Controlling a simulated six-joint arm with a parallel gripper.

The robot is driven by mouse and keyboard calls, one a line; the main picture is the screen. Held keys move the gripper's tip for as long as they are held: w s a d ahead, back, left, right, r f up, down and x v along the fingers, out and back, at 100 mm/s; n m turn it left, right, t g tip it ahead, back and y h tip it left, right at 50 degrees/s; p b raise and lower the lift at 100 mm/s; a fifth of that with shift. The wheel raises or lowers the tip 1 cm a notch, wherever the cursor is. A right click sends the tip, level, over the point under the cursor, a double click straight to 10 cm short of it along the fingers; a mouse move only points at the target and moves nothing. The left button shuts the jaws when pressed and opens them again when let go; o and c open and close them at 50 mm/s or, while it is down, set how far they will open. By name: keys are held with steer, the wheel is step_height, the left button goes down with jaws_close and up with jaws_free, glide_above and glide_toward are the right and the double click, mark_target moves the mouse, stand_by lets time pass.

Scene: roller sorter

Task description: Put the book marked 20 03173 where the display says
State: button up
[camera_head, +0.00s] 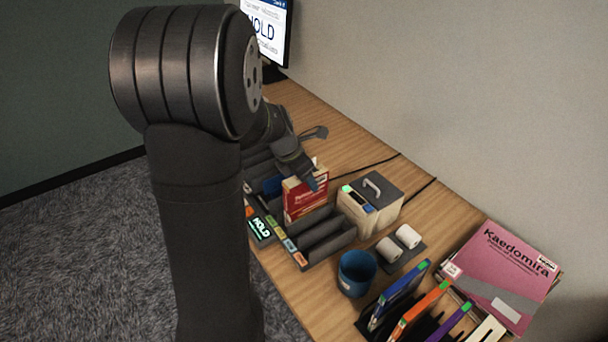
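A red book (306,197) with pale page edges stands upright at the sorter. Its number is too small to read. My gripper (316,178) is right at the top of this book; whether its fingers are closed on it is unclear. The dark sorter (328,241) has several slots with small coloured labels along its front. The monitor (268,30) at the top also shows large letters ending in OLD, partly hidden by my arm. My arm hides the sorter's far left part.
A white-and-grey box with a handle (386,196) stands close right of the red book. Two white rolls (399,243), a blue cup (356,272), a rack with blue, orange (420,309) and purple books, and a flat pink book (499,268) lie nearer.

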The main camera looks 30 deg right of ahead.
steer(key=v, duration=1.7)
steer(key=shift+r, duration=0.25)
steer(key=shift+f, duration=0.15)
steer(key=x, duration=1.7)
